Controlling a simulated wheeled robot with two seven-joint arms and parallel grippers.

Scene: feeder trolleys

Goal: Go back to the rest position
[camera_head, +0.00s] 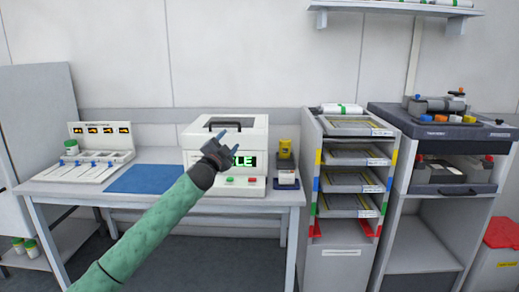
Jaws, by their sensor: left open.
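My left gripper (230,145) is open and empty at the end of my green-sleeved left arm, which reaches in from the lower left. It is raised in front of the white machine (200,130), and its fingers point up and to the right. It hides part of the machine's green lettered display (245,161). I cannot tell how far it is from the machine. My right gripper is not in view.
A tray trolley (343,248) and a grey cabinet (425,200) stand at right.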

